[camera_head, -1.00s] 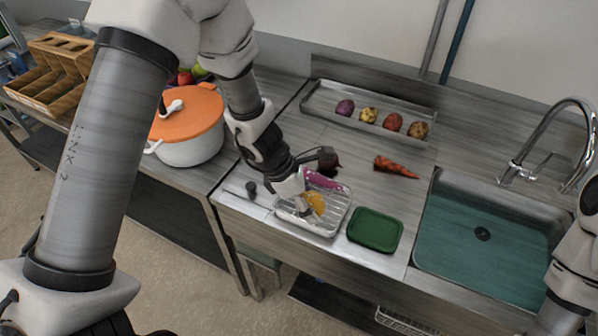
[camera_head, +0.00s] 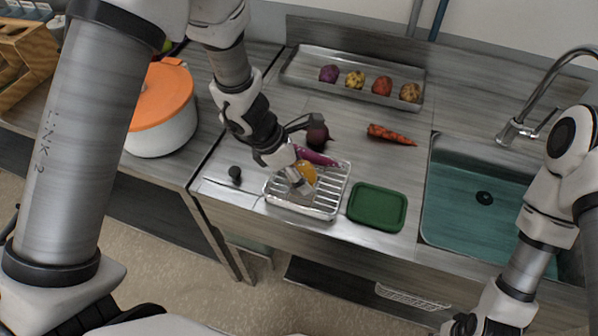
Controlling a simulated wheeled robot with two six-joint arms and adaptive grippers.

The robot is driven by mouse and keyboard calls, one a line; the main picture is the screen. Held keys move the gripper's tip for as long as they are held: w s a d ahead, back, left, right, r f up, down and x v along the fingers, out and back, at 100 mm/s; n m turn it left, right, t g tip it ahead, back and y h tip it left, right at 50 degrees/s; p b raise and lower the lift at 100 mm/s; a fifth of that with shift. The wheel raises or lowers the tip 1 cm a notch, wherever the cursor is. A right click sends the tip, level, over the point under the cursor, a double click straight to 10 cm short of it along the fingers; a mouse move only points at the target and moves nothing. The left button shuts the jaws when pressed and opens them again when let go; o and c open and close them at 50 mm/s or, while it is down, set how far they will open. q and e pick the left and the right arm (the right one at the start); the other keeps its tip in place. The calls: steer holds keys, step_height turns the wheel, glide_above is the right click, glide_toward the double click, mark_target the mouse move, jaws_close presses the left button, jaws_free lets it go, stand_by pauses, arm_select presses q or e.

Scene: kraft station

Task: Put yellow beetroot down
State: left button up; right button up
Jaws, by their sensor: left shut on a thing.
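The yellow beetroot (camera_head: 307,171) is at the fingers of my left gripper (camera_head: 299,178), which is shut on it. The fingers hide part of the beetroot. Both are over a metal tray with a wire rack (camera_head: 326,204). I cannot tell whether the beetroot touches the rack. A long purple vegetable (camera_head: 318,156) lies along the rack's back edge, just behind the beetroot. My right arm shows at the right, but its gripper is out of the picture.
A dark red beetroot (camera_head: 317,137) sits behind the rack. A green tray (camera_head: 377,207) is right of it, and a carrot (camera_head: 391,134) lies behind that. A long metal tray (camera_head: 300,72) holds several vegetables. A sink (camera_head: 480,200) is right; an orange-lidded pot (camera_head: 160,122) is left.

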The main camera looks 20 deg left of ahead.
arm_select(q)
steer(key=o, duration=1.1)
steer(key=shift+w, duration=0.1)
steer(key=shift+o, duration=0.6)
steer(key=shift+w+a+f, duration=0.1)
steer(key=shift+a+f, duration=0.05)
steer(key=shift+a, duration=0.15)
steer(key=shift+d+r+p, duration=0.15)
steer(key=shift+r+p, duration=0.3)
steer(key=p+v, duration=0.3)
steer(key=v, duration=0.8)
steer(key=shift+s+a+r, duration=0.2)
steer(key=shift+a+r, duration=0.05)
steer(key=shift+r, duration=0.05)
